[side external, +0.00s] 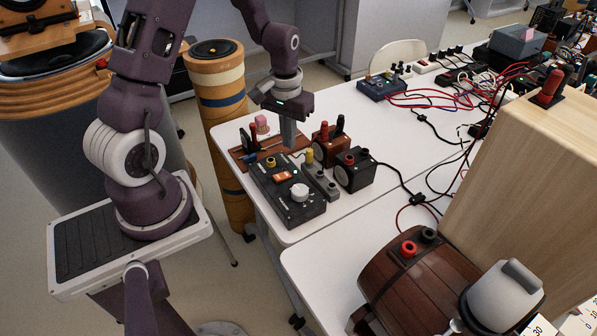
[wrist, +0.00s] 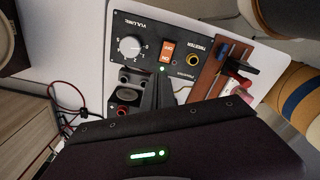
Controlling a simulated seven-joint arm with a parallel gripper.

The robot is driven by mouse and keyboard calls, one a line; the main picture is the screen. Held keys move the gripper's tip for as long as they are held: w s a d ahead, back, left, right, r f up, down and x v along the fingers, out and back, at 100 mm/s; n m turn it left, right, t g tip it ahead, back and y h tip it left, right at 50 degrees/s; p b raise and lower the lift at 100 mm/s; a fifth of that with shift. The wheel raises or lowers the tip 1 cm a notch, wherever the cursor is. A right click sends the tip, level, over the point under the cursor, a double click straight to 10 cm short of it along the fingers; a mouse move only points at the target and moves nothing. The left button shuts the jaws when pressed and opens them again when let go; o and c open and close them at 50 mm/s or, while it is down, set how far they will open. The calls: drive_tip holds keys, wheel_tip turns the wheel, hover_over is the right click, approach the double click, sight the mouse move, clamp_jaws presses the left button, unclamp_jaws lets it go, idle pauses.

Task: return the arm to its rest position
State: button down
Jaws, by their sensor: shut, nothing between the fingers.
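My gripper (side external: 289,133) is shut and empty. In the side view it points down just above the back part of the black control box on the white table. In the wrist view my gripper (wrist: 158,92) shows its closed fingers beside the box's orange switch. The control box (side external: 301,212) has a white dial, an orange switch and a yellow-ringed socket on its top; in the wrist view its panel (wrist: 130,27) carries a "VOLUME" label. Whether the fingertips touch anything cannot be told.
Close around my gripper stand a brown block with red and black posts (side external: 326,148), a black speaker-like box (side external: 354,172) and a small grey block (side external: 320,184). A tall tan cylinder (side external: 219,120) stands left of the table. Cables and a wooden cabinet (side external: 533,170) lie to the right.

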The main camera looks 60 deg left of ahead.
drive_tip(key=s+d+r+m+t, duration=0.1)
drive_tip(key=s+d+r+m, duration=0.15)
drive_tip(key=d+r, duration=0.45)
drive_tip(key=s+d+r+m+t, duration=0.1)
drive_tip(key=s+d+r+t, duration=0.15)
drive_tip(key=r, duration=0.75)
drive_tip(key=s+d+r+m+t, duration=0.1)
drive_tip(key=s+d+r, duration=0.1)
drive_tip(key=s, duration=0.4)
drive_tip(key=s+d+r+m, duration=0.1)
drive_tip(key=s+d+r, duration=0.2)
drive_tip(key=s, duration=0.3)
drive_tip(key=shift+s+d+r+t, duration=0.2)
drive_tip(key=shift+s+r+t, duration=0.1)
drive_tip(key=shift+t, duration=0.05)
drive_tip(key=c, duration=2.1)
unclamp_jaws()
